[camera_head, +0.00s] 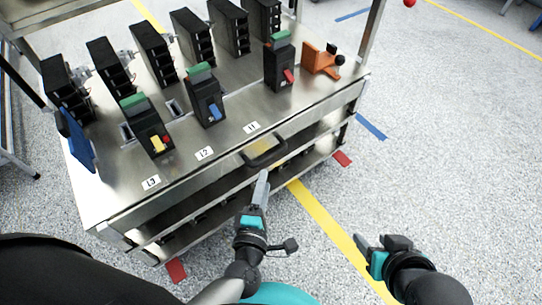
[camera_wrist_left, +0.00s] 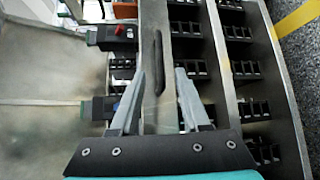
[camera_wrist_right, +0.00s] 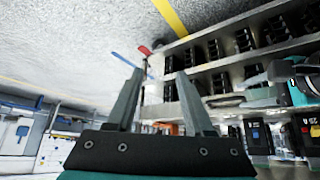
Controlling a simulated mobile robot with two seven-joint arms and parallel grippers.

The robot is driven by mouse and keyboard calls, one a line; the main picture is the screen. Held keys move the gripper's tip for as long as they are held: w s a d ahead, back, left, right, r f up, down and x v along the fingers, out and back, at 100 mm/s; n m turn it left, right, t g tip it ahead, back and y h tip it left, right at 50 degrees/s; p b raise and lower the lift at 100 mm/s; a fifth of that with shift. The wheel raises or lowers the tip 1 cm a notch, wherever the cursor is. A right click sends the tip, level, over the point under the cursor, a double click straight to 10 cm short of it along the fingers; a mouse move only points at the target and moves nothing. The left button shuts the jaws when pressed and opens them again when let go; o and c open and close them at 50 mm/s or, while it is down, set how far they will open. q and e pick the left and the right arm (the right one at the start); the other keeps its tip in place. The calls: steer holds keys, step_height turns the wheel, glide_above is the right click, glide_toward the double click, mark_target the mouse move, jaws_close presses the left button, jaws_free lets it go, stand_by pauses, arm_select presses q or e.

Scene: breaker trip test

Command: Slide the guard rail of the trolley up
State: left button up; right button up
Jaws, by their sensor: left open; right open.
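The trolley (camera_head: 225,135) is a metal table with lower shelves. A black bow handle (camera_head: 265,152) is on its front edge; I take the metal front strip (camera_wrist_left: 157,110) bearing it as the guard rail, though I cannot tell for certain. My left gripper (camera_head: 263,182) is open just in front of the handle. In the left wrist view the handle (camera_wrist_left: 158,62) lies beyond and between the open fingertips (camera_wrist_left: 158,85), apart from them. My right gripper (camera_head: 370,243) is open and empty over the floor, right of the trolley front.
Three breakers with coloured levers, such as the blue-lever one (camera_head: 207,98), stand on the top behind labels. Several black units (camera_head: 155,52) stand behind them. An orange block (camera_head: 318,60) is at the right end, a blue plate (camera_head: 78,140) at the left. The floor (camera_head: 440,160) right is free.

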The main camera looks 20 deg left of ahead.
mark_target(271, 154)
arm_select(q)
steer(key=shift+w+a+f+b, duration=0.25)
steer(key=shift+w+b, duration=0.25)
steer(key=shift+w, duration=1.15)
steer(key=shift+w+a+f+b, duration=0.1)
steer(key=shift+w+f+b, duration=0.25)
steer(key=shift+w, duration=1.3)
steer(key=shift+w+a+f+b, duration=0.2)
steer(key=shift+w+b, duration=0.4)
steer(key=shift+w, duration=1.05)
arm_select(e)
steer(key=w+a+t+y, duration=0.3)
steer(key=a+t, duration=0.2)
steer(key=a, duration=0.1)
steer(key=shift+w+r, duration=0.2)
steer(key=shift+r, duration=0.1)
arm_select(q)
steer(key=shift+r, duration=0.1)
steer(key=shift+c, duration=0.3)
jaws_close()
